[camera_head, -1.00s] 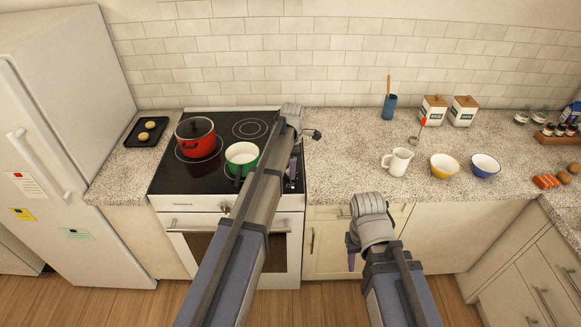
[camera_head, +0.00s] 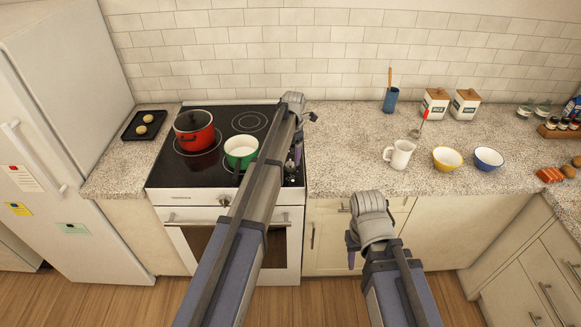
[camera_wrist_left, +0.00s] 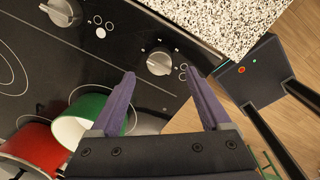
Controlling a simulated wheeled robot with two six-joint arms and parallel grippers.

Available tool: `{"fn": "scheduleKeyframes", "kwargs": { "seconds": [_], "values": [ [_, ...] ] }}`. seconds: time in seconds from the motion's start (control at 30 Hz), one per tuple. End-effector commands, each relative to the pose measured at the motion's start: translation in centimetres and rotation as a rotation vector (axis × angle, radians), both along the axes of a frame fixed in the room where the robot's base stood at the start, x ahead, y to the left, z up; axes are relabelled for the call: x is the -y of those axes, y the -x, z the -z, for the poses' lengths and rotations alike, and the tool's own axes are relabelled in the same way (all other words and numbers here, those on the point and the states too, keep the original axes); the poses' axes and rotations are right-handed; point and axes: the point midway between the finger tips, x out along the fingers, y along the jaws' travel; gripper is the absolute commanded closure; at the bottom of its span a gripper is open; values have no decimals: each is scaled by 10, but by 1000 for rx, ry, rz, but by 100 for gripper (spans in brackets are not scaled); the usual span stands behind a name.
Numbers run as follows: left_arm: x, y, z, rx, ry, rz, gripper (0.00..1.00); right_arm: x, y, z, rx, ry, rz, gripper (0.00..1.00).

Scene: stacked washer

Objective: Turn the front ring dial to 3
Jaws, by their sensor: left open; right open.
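The front ring dial (camera_wrist_left: 160,61) is a round grey knob on the black cooktop, with small white marks around it. In the left wrist view it sits between and just beyond the fingertips of my left gripper (camera_wrist_left: 160,75). The fingers are apart and do not visibly grip the dial. I cannot read its setting. A second knob (camera_wrist_left: 62,12) is at the upper left of that view. In the head view my left gripper (camera_head: 295,160) is over the cooktop's right side, partly hidden by my arm. My right gripper (camera_head: 352,258) hangs in front of the cabinets, apart from everything.
A green pot (camera_head: 241,147) and a red pot (camera_head: 194,128) stand on the cooktop, left of my left arm. The counter just right of the stove is clear. A white mug (camera_head: 399,155), a yellow bowl (camera_head: 446,159) and a blue bowl (camera_head: 488,158) stand farther right.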

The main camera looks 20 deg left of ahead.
Motion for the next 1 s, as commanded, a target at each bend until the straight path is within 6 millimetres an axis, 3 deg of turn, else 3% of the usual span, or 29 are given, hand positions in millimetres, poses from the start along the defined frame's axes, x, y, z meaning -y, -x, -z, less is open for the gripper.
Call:
{"fn": "scheduleKeyframes", "kwargs": {
  "seconds": [0.03,0.3,0.7,1.0],
  "values": [
    [-1,0,13,0,0,0,19,0,0,13,0,0,0,57],
    [-2,-2,45,0,0,0,19,0,0,45,0,0,1,57],
    [-3,-2,49,0,0,0,19,0,0,49,0,0,1,57],
    [-2,-2,49,0,0,1,52,0,0,49,0,0,1,57]
  ]
}}
